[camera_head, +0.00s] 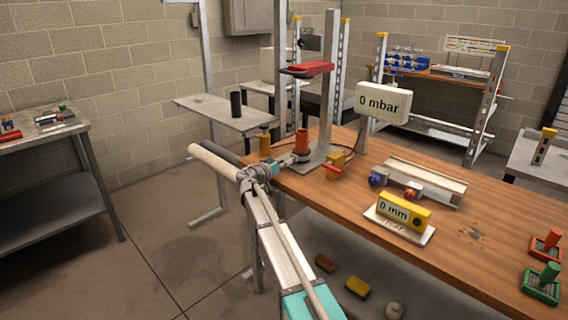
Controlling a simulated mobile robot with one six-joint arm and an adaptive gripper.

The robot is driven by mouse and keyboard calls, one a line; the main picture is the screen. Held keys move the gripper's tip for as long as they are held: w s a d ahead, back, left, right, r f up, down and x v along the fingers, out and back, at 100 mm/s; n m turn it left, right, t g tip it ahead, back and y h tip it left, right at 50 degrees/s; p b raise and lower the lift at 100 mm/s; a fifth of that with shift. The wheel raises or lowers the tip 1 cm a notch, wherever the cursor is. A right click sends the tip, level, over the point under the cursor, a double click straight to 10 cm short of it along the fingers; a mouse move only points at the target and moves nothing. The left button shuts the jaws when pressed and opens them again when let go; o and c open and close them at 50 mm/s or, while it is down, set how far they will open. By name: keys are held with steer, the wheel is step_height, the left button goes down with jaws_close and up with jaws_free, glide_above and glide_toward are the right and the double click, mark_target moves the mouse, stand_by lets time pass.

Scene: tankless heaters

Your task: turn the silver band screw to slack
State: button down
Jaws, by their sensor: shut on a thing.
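My gripper (286,161) is at the left end of the wooden bench, low beside an orange-red cylinder (302,141) on the foot of a grey upright stand. Its jaws are shut on a small grey part at the cylinder's base, where the silver band screw is. The screw itself is hidden by the jaws and too small to make out, so I cannot tell how far it is turned. A white display (382,103) on a post reads 0 mbar. A yellow gauge (404,211) on a white plate reads 0 mm.
The wooden bench (455,228) also holds a yellow block with a red lever (335,165), a long metal tray (425,182) and red and green pieces at the right. The stand (326,110) rises close behind my gripper. Floor left of the bench is open.

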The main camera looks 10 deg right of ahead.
stand_by(0.4)
steer(key=shift+c, duration=1.5)
jaws_free()
steer(key=v, duration=0.7)
steer(key=shift+a, duration=0.25)
steer(key=shift+s, duration=0.1)
